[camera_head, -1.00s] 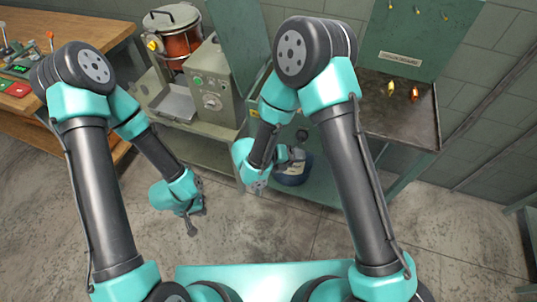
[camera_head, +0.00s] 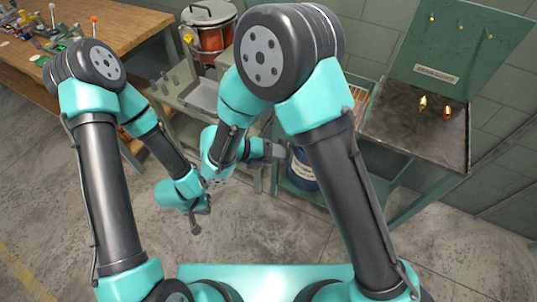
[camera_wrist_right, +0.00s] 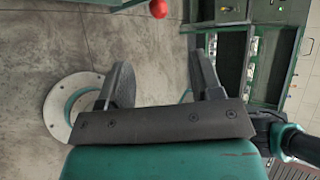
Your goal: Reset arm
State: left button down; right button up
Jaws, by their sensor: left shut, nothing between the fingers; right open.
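My left gripper (camera_head: 197,223) hangs low over the concrete floor in the head view, its fingers together and holding nothing. My right gripper (camera_head: 268,165) is to the right of it and a little higher, in front of the blue drum (camera_head: 301,170). Its two dark fingers (camera_wrist_right: 163,82) stand apart with nothing between them in the right wrist view. My right arm's upper links hide most of the machine behind it.
A wooden workbench (camera_head: 120,25) is at the upper left. Near it stands a lidded copper-coloured pot (camera_head: 210,38). The wrist view shows a red knob (camera_wrist_right: 158,8) and pale floor ring (camera_wrist_right: 55,122).

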jog(key=shift+a+r, duration=0.1)
dwell(0.5)
jog(key=w+d+m+y, duration=0.1)
jog(key=d+m+y, duration=0.3)
jog(key=m, duration=0.5)
jog(key=d+r+m+y, duration=0.1)
jog(key=d+m+y, duration=0.3)
jog(key=m, duration=0.5)
jog(key=w+d+r+m+y, duration=0.1)
jog(key=d+m+y, duration=0.3)
jog(key=m+y, duration=0.4)
jog(key=shift+w+d+r+m+g, duration=0.3)
jog(key=shift+m+g, duration=0.1)
jog(key=shift+m, duration=0.4)
jog(key=d+f+m+t, duration=0.2)
jog(key=d+f+m, duration=0.7)
jog(key=s+f+g, duration=0.2)
jog(key=s+f, duration=0.9)
jog(key=f, duration=0.3)
jog(key=shift+s+a+f, duration=0.15)
jog(key=shift+s+f, duration=0.05)
jog(key=shift+s, duration=0.05)
